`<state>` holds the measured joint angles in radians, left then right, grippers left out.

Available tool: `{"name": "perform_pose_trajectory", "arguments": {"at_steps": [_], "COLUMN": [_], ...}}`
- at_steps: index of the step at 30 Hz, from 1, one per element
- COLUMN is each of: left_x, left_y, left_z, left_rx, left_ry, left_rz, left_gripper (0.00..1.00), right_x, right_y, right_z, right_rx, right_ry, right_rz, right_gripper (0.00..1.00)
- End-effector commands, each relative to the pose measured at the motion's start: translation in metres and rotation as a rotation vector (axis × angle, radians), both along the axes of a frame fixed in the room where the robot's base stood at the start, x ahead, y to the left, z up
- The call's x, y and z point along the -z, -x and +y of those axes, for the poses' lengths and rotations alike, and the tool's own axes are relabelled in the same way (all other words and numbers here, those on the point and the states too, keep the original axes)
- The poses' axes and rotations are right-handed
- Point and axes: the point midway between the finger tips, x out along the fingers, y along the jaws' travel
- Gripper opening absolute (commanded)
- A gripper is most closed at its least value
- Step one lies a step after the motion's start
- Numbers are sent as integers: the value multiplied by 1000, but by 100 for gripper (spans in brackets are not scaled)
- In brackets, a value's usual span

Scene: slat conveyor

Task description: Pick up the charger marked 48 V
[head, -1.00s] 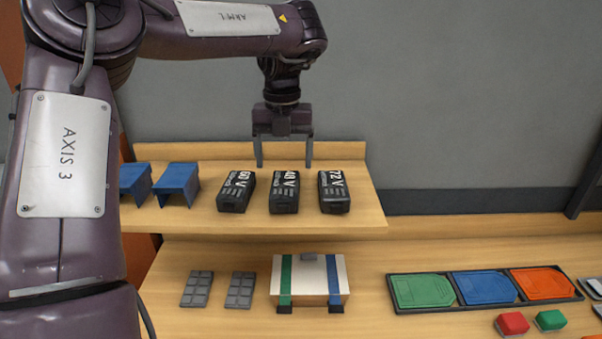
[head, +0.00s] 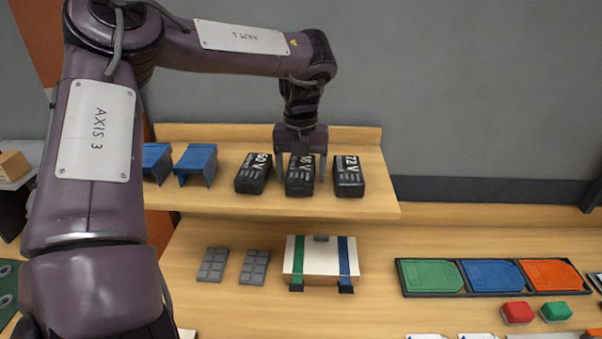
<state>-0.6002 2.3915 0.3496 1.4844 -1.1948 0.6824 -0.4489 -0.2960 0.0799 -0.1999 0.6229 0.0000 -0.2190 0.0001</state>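Three black chargers with white lettering stand in a row on the raised wooden shelf. The charger marked 48 V (head: 300,182) is the middle one, its top label partly hidden by my gripper. The 60 V charger (head: 253,174) is to its left and the 72 V charger (head: 348,177) to its right. My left gripper (head: 301,172) points down over the 48 V charger, with one finger on each side of it. The fingers are apart and look wider than the charger; contact is not visible. My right gripper is not in view.
Two blue brackets (head: 196,164) stand left on the shelf (head: 220,203). Below are grey keypad-like blocks (head: 255,267), a box with green and blue straps (head: 320,258), and a tray with green, blue and orange plates (head: 433,276). Red (head: 517,312) and green (head: 555,311) blocks lie right.

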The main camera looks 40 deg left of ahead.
Motion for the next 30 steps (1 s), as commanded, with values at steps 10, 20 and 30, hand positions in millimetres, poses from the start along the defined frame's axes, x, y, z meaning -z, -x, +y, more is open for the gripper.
{"name": "perform_pose_trajectory", "arguments": {"at_steps": [10,20,30], "left_x": [0,-3,-44], "left_y": [0,0,10], "left_z": [0,0,6], "left_rx": [0,0,-7], "left_ry": [0,0,1], "left_rz": [0,-1,-3], "left_gripper": [26,21,21], "right_x": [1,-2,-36], "right_y": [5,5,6], "right_z": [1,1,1], "right_rx": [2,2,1], "right_ry": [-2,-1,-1], "right_rz": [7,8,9], "right_gripper": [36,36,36]}}
